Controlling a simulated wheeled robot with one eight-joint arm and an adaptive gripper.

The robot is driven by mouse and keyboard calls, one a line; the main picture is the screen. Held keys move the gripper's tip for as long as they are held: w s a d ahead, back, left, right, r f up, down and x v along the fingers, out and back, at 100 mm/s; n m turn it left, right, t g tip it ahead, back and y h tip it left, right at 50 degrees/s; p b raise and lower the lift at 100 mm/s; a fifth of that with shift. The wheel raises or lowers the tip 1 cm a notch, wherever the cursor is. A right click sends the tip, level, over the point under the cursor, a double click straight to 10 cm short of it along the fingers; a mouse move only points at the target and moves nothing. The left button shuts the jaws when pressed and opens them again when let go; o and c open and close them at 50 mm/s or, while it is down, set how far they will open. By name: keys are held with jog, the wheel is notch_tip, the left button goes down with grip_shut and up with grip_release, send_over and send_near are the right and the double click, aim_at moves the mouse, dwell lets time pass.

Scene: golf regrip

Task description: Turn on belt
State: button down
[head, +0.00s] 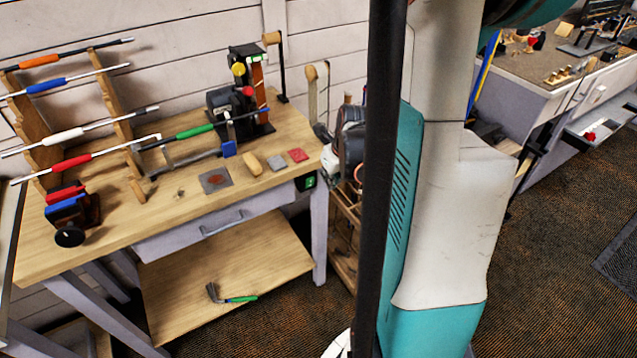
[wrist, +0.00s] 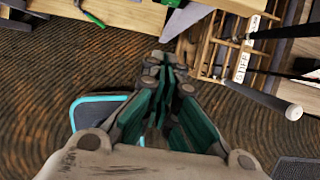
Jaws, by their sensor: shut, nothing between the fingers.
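The belt machine (head: 256,85) stands at the back right of the wooden workbench in the head view, with an upright brown belt, a yellow knob and a red knob. A small dark box with a green face (head: 308,181) is fixed at the bench's right front corner; I cannot tell if it is the belt's switch. My gripper (wrist: 165,60) shows in the wrist view, shut and empty, over the patterned carpet and apart from the bench. It is not visible in the head view. I cannot tell whether the belt is running.
Golf clubs with coloured grips (head: 75,160) lie across a wooden rack at the left. My arm hides the head view's middle.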

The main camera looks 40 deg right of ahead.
aim_at(310, 182)
jog(key=w+f+b, duration=0.1)
jog(key=w+f, duration=0.1)
jog(key=f, duration=0.1)
jog(key=w+d+f+b, duration=0.1)
jog(key=w+f+b, duration=0.1)
jog(key=w, duration=0.1)
jog(key=w+f+b, duration=0.2)
jog(key=f, duration=0.1)
jog(key=shift+w+d+f, duration=0.15)
jog(key=shift+d+f, duration=0.2)
